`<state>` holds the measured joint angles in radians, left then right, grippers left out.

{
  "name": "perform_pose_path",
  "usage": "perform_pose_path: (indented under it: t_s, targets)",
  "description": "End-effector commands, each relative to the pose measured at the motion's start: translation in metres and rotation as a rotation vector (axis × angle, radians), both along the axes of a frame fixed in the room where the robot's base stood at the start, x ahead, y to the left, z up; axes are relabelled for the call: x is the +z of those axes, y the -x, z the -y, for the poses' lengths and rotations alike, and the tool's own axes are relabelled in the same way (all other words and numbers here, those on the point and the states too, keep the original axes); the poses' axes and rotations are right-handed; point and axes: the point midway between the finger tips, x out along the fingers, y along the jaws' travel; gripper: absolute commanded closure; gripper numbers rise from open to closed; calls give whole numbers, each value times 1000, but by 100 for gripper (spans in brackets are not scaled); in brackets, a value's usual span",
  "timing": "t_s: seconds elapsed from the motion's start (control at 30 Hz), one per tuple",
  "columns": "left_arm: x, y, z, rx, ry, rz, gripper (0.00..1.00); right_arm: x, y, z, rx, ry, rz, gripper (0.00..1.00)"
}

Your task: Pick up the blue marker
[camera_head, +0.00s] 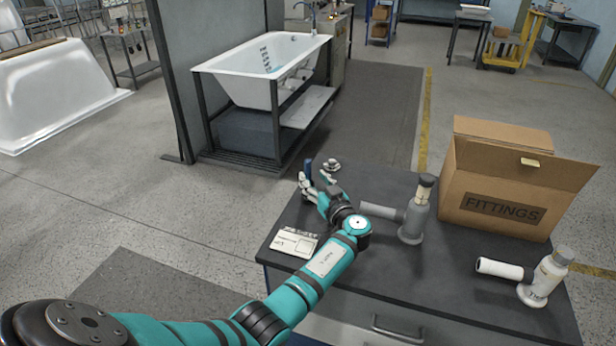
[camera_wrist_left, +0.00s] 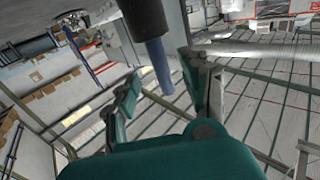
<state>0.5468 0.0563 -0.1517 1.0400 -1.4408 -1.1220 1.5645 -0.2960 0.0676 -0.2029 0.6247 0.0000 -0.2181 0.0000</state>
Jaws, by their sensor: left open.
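The blue marker (camera_head: 308,168) stands upright near the far left edge of the dark bench top in the head view. In the left wrist view the blue marker (camera_wrist_left: 160,62) hangs down from the top of the picture, with a dark part and a blue part. My left gripper (camera_head: 316,187) is open at the marker. In the left wrist view the marker shows between the two fingers of my left gripper (camera_wrist_left: 162,95); I cannot tell whether they touch it. My right gripper is not in view.
A grey tool (camera_head: 411,217) and a white tool (camera_head: 536,279) stand on the bench (camera_head: 440,285). A cardboard fittings box (camera_head: 500,205) is at the back right. A pale flat item (camera_head: 294,243) lies at the left front. A small metallic object (camera_head: 332,165) is behind the gripper.

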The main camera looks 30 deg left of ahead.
Motion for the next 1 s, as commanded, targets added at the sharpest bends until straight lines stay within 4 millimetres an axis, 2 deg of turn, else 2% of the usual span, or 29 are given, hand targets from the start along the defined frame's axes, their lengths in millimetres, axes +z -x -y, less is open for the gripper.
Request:
perform_pose_path:
  t_s: [0.03, 0.1, 0.23, 0.57, 0.67, 0.93, 1.0]
  targets:
    - [9, -4, -9, 3, -3, -1, 54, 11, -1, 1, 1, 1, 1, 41]
    - [11, -9, -18, 3, -3, -1, 54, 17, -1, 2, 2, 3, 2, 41]
    - [7, -17, -31, 3, -2, -2, 54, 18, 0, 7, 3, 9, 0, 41]
    - [5, -21, -37, 1, -1, 1, 54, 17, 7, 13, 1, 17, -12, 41]
    - [5, -21, -37, 1, -1, 1, 64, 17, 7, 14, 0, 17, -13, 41]
    - [5, -21, -36, 1, -1, 1, 100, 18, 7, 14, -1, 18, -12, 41]
    - [5, -21, -36, 1, -1, 1, 100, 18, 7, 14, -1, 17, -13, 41]
